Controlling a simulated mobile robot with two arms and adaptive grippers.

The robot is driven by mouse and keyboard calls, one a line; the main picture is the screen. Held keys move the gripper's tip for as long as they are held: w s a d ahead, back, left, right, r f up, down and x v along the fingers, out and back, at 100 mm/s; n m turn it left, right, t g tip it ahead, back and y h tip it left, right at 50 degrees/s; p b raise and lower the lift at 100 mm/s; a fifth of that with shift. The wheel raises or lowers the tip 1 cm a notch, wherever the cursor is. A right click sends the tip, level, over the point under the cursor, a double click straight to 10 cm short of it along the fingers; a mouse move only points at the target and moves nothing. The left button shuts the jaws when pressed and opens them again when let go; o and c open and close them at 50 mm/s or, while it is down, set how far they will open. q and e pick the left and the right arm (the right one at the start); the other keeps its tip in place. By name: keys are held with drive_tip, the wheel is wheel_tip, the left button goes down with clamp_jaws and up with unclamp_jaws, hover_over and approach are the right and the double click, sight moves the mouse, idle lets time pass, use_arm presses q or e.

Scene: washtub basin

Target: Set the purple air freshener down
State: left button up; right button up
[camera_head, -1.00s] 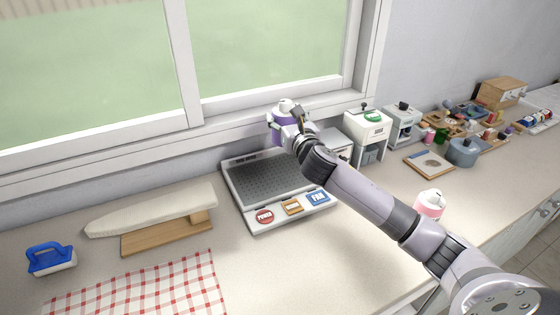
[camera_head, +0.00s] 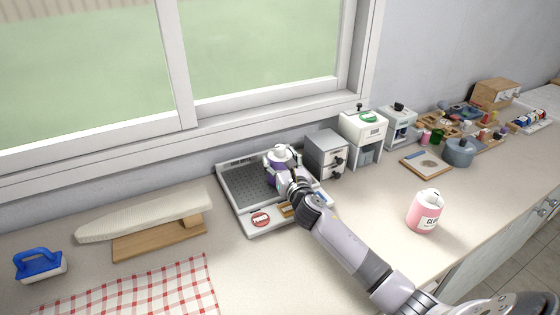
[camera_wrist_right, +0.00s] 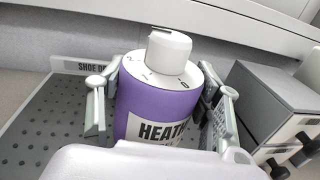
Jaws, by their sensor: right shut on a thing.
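The purple air freshener (camera_head: 274,172) is a purple cylinder with a white top and knob. It also shows upright in the right wrist view (camera_wrist_right: 160,105), with a white label partly reading "HEATH". My right gripper (camera_head: 282,178) is shut on it, with fingers on both sides. The air freshener is over the right part of the grey perforated tray (camera_head: 240,190); its base is hidden, so I cannot tell if it touches the tray. My left gripper is not in view.
A grey drawer box (camera_head: 322,155) stands right of the tray. A pink bottle (camera_head: 424,212) stands on the counter at right. An ironing board (camera_head: 140,215), a blue brush (camera_head: 40,264) and a checked cloth (camera_head: 135,292) lie left. The counter front is mostly clear.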

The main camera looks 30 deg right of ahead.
drive_tip(key=shift+f, duration=0.15)
drive_tip(key=o, duration=1.4)
drive_tip(key=shift+c, duration=0.2)
drive_tip(key=shift+r, duration=0.2)
drive_tip(key=shift+s, duration=0.2)
drive_tip(key=s, duration=0.3)
drive_tip(key=s+a, duration=0.1)
drive_tip(key=s, duration=0.3)
drive_tip(key=s+a+b, duration=0.1)
drive_tip(key=s, duration=0.3)
drive_tip(key=shift+s+a, duration=0.1)
drive_tip(key=shift+s, duration=0.15)
drive_tip(key=shift+r, duration=0.1)
